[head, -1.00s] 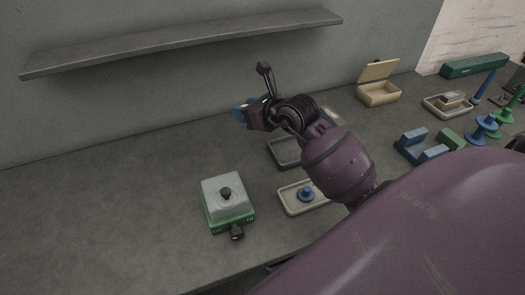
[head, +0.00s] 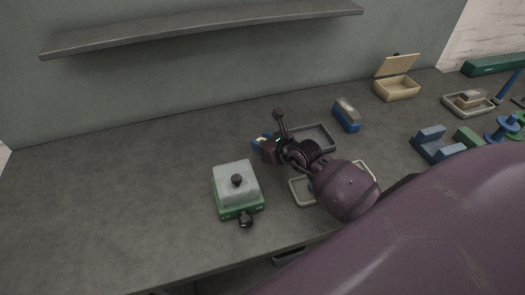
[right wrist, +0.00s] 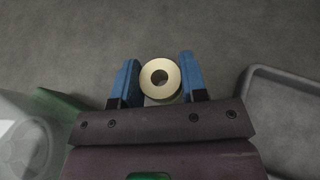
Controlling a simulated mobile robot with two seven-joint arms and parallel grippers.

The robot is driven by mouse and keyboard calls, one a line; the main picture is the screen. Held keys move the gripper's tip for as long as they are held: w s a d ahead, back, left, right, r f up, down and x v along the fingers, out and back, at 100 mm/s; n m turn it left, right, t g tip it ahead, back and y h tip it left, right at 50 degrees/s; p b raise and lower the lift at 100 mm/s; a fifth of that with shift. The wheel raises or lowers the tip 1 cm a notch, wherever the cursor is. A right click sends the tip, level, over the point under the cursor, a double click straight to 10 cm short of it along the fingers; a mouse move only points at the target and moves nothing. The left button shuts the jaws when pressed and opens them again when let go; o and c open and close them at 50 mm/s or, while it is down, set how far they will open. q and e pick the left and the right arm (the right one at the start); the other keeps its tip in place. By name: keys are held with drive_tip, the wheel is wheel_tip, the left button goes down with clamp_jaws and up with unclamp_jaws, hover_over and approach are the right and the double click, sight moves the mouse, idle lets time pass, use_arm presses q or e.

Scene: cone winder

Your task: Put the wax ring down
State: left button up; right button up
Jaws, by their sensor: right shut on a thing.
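The wax ring (right wrist: 160,78) is a cream ring with a round hole. In the right wrist view it sits between the two blue fingers of my right gripper (right wrist: 159,76), which is shut on it. In the head view my right gripper (head: 262,142) is over the bench (head: 130,180), behind and right of the green box with a clear lid (head: 237,185) and left of the dark grey tray (head: 318,133). The ring is too small to make out there. I cannot tell whether it touches the bench. My left gripper is not in view.
A pale tray (head: 301,197) is partly hidden under my right arm. A blue block with a grey top (head: 347,115) stands behind the dark tray. An open tan box (head: 397,88) and blue and green parts (head: 437,146) are at right. The bench at left is clear.

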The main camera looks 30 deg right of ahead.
drive_tip(key=shift+f, duration=1.85)
drive_tip(key=shift+f, duration=0.15)
drive_tip(key=o, duration=0.9)
